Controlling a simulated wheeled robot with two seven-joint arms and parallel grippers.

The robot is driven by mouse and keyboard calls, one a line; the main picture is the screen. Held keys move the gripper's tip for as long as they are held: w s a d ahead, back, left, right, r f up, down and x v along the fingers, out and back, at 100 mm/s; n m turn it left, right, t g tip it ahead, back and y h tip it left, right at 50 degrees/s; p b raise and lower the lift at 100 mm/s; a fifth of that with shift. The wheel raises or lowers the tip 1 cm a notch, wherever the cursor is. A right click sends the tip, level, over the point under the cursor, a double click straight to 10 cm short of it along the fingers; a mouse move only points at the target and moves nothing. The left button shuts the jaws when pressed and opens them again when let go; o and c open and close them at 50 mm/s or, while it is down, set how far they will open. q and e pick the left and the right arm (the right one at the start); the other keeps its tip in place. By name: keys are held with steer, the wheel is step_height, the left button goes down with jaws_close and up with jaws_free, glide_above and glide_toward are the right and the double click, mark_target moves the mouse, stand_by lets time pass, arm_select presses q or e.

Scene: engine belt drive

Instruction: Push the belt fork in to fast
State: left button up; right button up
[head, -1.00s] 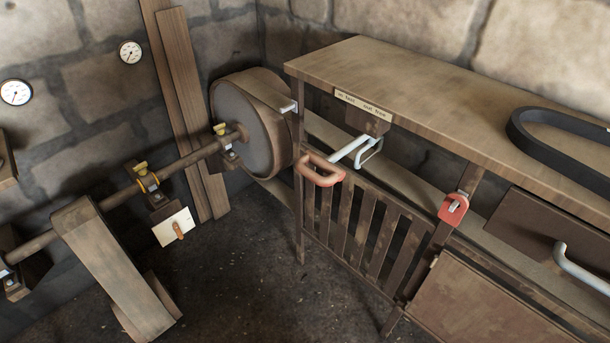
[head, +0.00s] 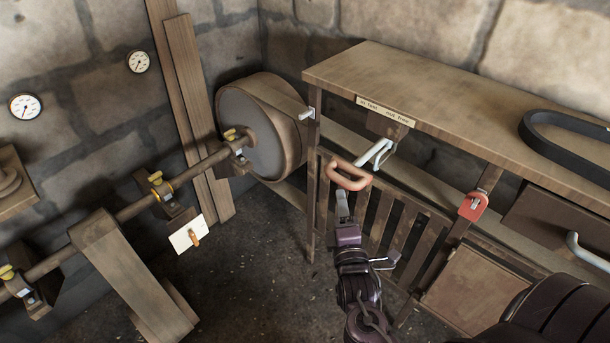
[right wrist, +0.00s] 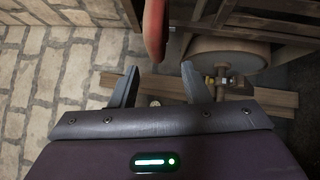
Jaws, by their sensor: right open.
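The belt fork's red loop handle (head: 348,174) sits at the end of pale metal rods (head: 374,155) that come out from a block under the bench top. A label (head: 386,111) on the bench edge above reads "in fast" and "out free". My right gripper (head: 343,194) is just below the handle, open. In the right wrist view the red handle (right wrist: 155,30) lies ahead of the open fingertips (right wrist: 160,68), roughly in line with the gap between them. I cannot tell whether they touch. My left gripper is not in view.
A large drum pulley (head: 265,125) on a shaft (head: 200,165) stands left of the bench (head: 440,90). A slatted guard (head: 385,215) is below the handle. A red padlock-like tag (head: 474,205) hangs to the right. A black belt (head: 565,135) lies on the bench.

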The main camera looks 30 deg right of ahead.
mark_target(340, 184)
steer(key=x, duration=0.4)
steer(key=p+x, duration=0.1)
steer(key=x, duration=0.2)
steer(key=shift+s+d+r, duration=0.1)
steer(key=shift+s+r, duration=0.05)
steer(key=shift+r, duration=0.25)
steer(key=shift+w+d, duration=0.2)
steer(key=shift+w, duration=0.25)
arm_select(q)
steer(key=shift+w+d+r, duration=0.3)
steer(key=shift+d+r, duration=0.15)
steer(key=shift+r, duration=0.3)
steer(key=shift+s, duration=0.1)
arm_select(e)
jaws_close()
